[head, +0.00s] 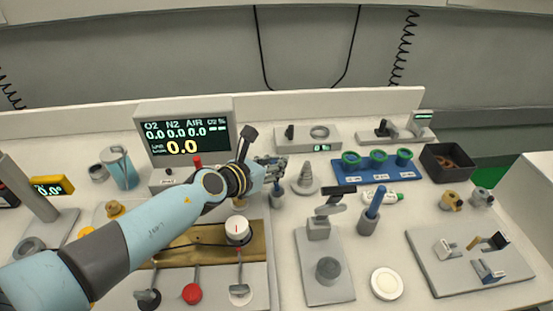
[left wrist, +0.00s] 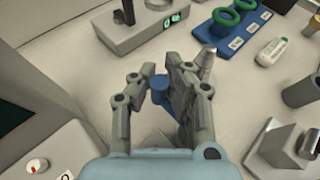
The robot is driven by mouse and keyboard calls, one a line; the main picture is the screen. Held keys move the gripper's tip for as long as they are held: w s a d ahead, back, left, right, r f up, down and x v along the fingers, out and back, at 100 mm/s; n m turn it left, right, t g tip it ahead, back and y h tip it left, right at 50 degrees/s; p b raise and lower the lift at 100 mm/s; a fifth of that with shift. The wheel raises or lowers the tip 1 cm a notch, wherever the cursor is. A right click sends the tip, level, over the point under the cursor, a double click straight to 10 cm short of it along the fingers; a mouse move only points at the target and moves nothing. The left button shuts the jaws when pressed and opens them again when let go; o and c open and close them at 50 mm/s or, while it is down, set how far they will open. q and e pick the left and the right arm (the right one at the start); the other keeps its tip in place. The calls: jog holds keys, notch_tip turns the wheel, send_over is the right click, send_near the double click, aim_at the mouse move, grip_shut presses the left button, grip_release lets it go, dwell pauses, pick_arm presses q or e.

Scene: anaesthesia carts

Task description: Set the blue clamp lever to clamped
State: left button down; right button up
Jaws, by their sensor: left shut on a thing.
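A blue clamp (head: 487,271) sits at the front right of a grey plate (head: 455,282) on the right of the bench in the head view. Its lever is too small to tell its position. My left gripper (head: 274,172) is far to the left of it, near the bench middle. It is shut on a blue handle (head: 277,187), which stands over a grey holder (head: 277,201). The left wrist view shows the blue handle (left wrist: 159,88) between the fingers of the left gripper (left wrist: 160,82). My right gripper is not in view.
A grey clamp (head: 446,249) and a yellow and black clamp (head: 492,242) share the plate. Another blue handle (head: 376,203), a grey fixture (head: 318,229) and a white round dish (head: 387,283) stand between gripper and plate. A blue rack (head: 376,175) is behind.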

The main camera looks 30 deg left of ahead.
pick_arm(q)
jog(key=c, duration=1.2)
grip_release()
jog(key=shift+s+a, duration=0.1)
jog(key=shift+c, duration=0.2)
jog(key=v, duration=1.2)
